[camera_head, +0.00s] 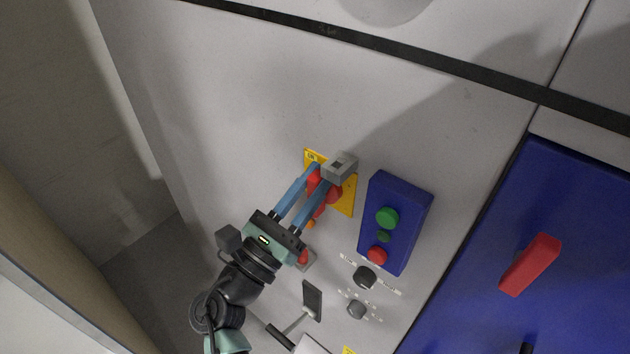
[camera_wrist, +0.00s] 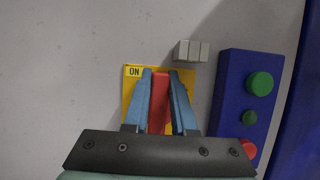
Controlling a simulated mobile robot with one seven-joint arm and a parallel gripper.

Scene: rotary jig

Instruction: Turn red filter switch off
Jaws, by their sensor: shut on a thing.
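A yellow plate (camera_head: 349,203) with an "ON" label at its upper left corner is on the grey panel. It also shows in the wrist view (camera_wrist: 188,80). The red switch handle (camera_wrist: 159,103) stands in front of this plate. It is partly hidden by my fingers in the head view (camera_head: 314,183). My gripper (camera_head: 322,179) has its two blue fingers on either side of the red handle and is shut on it. In the wrist view my gripper (camera_wrist: 161,74) has the handle running lengthwise between the fingers. The handle's base is mostly hidden.
A grey block (camera_head: 340,168) sits just above the plate. A blue box (camera_head: 406,207) with green and red buttons is close on the right. Dark knobs (camera_head: 364,277) lie below it. A blue door (camera_head: 585,220) with a red handle (camera_head: 531,264) is further right. The panel at left is bare.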

